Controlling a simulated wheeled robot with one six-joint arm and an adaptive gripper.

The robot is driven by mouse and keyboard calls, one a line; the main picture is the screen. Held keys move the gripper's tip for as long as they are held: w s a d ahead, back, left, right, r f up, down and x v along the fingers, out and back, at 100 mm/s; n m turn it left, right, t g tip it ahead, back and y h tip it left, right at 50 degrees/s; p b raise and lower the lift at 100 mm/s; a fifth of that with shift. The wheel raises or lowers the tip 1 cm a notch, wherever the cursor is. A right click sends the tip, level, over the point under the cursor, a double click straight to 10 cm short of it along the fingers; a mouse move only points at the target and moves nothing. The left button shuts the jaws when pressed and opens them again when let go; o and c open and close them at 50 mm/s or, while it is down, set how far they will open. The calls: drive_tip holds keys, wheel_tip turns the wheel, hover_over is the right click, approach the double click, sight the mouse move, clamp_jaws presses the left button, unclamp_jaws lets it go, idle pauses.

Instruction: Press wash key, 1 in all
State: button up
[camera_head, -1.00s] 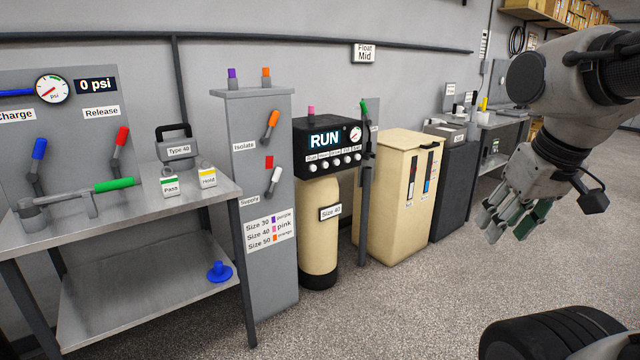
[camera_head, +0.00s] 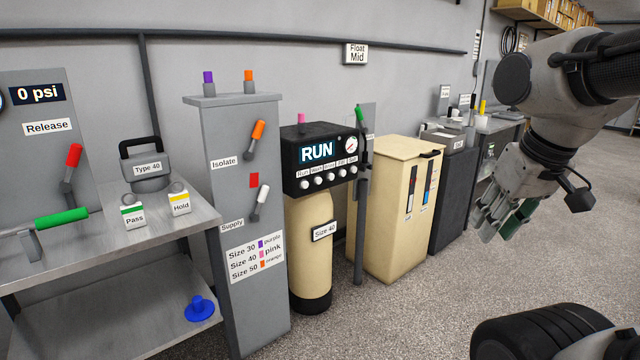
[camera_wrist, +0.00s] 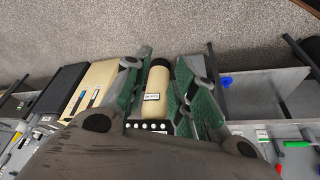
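The black control head (camera_head: 325,160) sits on top of a cream tank (camera_head: 310,260) labelled Size 40. Its display (camera_head: 317,153) reads RUN. Below the display is a row of several round white keys (camera_head: 331,178) with small labels above them; the second label from the left looks like Wash, over the second key (camera_head: 318,181), but the print is tiny. My gripper (camera_head: 508,222) hangs at the right, well apart from the head. In the wrist view my gripper (camera_wrist: 158,80) is open and empty, its green-padded fingers apart, with the tank and keys seen beyond between them.
A grey column (camera_head: 245,200) with orange and white levers stands left of the tank. A cream cabinet (camera_head: 385,210) stands right of it. A steel bench (camera_head: 150,235) with Pass and Hold blocks is at left. The speckled floor (camera_head: 400,310) in front is clear.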

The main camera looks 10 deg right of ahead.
clamp_jaws()
idle(1.0)
